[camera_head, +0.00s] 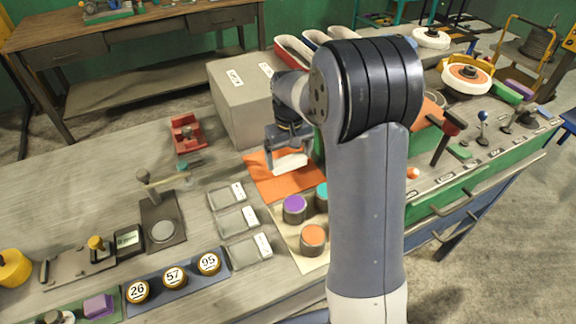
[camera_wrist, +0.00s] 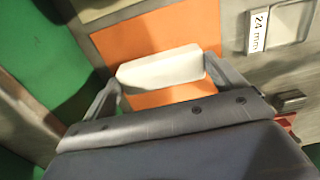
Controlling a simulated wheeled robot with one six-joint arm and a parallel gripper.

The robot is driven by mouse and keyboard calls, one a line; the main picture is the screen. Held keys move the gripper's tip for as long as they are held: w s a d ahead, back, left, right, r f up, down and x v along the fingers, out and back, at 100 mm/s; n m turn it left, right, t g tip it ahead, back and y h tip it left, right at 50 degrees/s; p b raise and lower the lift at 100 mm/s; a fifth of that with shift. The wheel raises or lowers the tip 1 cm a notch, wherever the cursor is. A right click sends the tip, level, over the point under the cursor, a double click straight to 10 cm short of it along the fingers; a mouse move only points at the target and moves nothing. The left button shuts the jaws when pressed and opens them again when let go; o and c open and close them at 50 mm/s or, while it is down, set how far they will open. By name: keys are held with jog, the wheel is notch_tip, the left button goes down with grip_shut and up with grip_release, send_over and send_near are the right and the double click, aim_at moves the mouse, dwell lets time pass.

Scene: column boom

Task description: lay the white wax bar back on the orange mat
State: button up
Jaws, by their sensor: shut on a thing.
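The white wax bar (camera_head: 290,163) is between the fingers of my gripper (camera_head: 288,160). In the wrist view the bar (camera_wrist: 160,69) lies across the picture, with a finger of my gripper (camera_wrist: 162,84) at each end, shut on it. The orange mat (camera_head: 270,187) lies on the bench under the gripper. In the wrist view the mat (camera_wrist: 150,35) shows beyond the bar and on its near side. The bar is over the mat; I cannot tell whether it touches it.
A grey box (camera_head: 238,100) stands behind the mat. Purple (camera_head: 294,204) and orange-topped (camera_head: 313,235) cylinders stand on a pale mat in front. Labelled grey trays (camera_head: 238,221) lie to the left, and a red holder (camera_head: 186,134) stands further back left.

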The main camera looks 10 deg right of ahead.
aim_at(289, 159)
jog(key=shift+f, duration=2.15)
jog(key=o, duration=0.7)
jog(key=shift+f, duration=0.15)
notch_tip(289, 159, up, 12)
jog(key=shift+r, duration=0.15)
